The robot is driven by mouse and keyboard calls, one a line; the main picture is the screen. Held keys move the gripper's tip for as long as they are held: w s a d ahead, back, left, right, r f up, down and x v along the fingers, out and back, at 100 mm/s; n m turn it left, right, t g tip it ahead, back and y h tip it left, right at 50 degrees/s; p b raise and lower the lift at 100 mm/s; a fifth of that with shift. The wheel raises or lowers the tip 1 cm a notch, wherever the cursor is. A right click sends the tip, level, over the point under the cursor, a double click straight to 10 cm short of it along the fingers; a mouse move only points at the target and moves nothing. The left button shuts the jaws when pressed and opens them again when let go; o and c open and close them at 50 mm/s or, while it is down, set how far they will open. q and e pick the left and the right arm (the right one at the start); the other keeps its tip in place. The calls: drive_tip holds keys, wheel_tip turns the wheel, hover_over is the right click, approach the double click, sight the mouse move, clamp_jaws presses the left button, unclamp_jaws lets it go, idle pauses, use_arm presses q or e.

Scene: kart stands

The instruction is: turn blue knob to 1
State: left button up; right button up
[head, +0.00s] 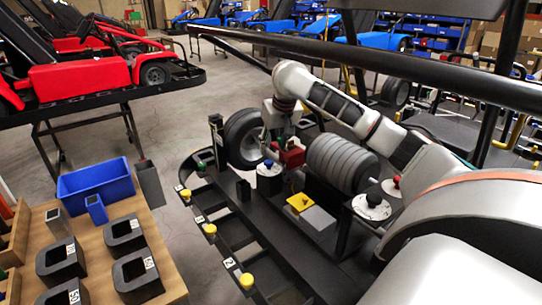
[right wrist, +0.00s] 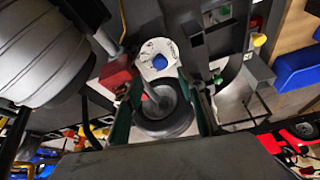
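The blue knob (head: 268,163) sits on top of a white round dial (head: 269,171) on the black kart frame. In the right wrist view the blue knob (right wrist: 159,61) is on its white plate, with small dark marks that are too small to read. My right gripper (head: 272,143) is above and near the knob. In the right wrist view its two green-padded fingers (right wrist: 157,88) are spread apart with nothing held between them, and the knob lies beyond their tips. My left gripper is not in view.
A black wheel (head: 243,138) and a red block (head: 291,154) stand close to the blue knob. A wooden table with a blue bin (head: 96,187) is at left.

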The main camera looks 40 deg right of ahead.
sight(269, 161)
drive_tip(key=x, duration=0.7)
drive_tip(key=shift+f, duration=0.25)
drive_tip(key=c, duration=1.1)
